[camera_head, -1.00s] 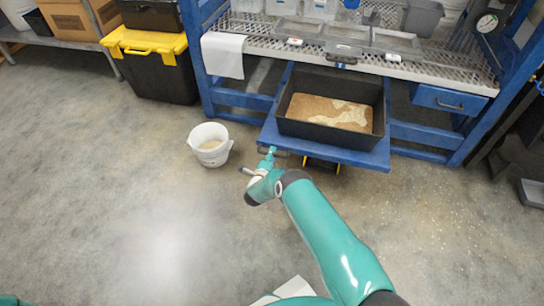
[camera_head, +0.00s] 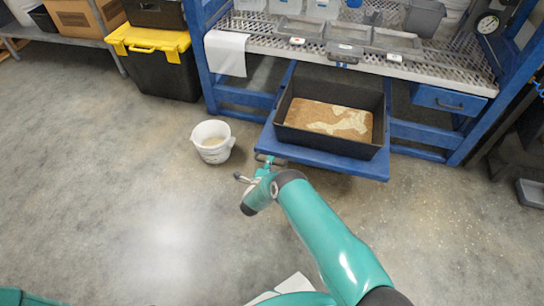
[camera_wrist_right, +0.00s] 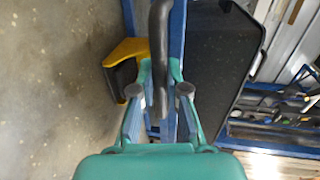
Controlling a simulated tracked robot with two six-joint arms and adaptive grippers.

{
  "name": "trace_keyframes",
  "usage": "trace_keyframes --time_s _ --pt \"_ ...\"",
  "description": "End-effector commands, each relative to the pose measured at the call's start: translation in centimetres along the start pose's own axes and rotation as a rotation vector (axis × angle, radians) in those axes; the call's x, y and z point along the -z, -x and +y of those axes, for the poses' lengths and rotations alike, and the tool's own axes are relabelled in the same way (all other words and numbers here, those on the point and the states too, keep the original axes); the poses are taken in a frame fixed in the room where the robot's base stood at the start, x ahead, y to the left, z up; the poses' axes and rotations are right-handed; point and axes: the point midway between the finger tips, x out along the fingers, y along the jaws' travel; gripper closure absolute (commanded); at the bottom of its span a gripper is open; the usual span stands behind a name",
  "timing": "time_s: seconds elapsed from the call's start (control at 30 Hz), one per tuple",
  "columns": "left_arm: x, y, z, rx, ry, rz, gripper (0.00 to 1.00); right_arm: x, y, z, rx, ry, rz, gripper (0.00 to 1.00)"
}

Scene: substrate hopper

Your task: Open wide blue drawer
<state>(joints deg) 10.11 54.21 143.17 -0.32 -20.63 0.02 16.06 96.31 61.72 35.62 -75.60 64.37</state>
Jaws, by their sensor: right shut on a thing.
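The wide blue drawer (camera_head: 330,160) is pulled out from under the bench toward me. It carries a black tray (camera_head: 384,125) with brown substrate and a pale patch inside. My right gripper (camera_head: 268,161) is at the left part of the drawer's front edge. In the right wrist view, my right gripper (camera_wrist_right: 160,75) is shut on the dark drawer handle (camera_wrist_right: 158,35), which runs between its fingers. The blue drawer front (camera_wrist_right: 177,25) and the black tray (camera_wrist_right: 215,65) show just beyond. My left gripper is not in view.
A white bucket (camera_head: 212,143) stands on the floor left of the drawer. A small blue drawer (camera_head: 449,101) sits at the bench's right, closed. A black bin with a yellow lid (camera_head: 150,45) stands at the back left. The floor before the drawer is clear except for my arm.

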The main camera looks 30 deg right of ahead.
Motion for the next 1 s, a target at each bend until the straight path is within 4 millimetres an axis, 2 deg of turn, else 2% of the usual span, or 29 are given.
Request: trace_keyframes --time_s 0.03,0.17,0.2,0.33,0.73,0.87,1.0 --pt "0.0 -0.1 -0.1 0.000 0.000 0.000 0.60 0.1 0.1 0.6 -0.011 0.003 -0.003 1.00" --pt "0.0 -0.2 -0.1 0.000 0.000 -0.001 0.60 0.1 0.1 0.6 -0.012 0.003 -0.003 1.00" --pt "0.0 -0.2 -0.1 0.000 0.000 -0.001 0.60 0.1 0.1 0.7 -0.012 0.003 -0.003 0.84" --pt "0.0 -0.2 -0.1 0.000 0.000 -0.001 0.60 0.2 0.0 0.6 -0.011 0.003 -0.002 0.62" --pt "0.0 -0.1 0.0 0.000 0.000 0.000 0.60 0.1 0.2 0.2 -0.004 0.001 -0.002 0.61" --pt "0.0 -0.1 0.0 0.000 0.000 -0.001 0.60 0.1 1.3 0.3 -0.005 0.001 -0.003 0.61" --pt "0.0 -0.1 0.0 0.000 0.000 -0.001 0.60 0.1 3.4 0.3 -0.007 0.003 -0.003 0.61"
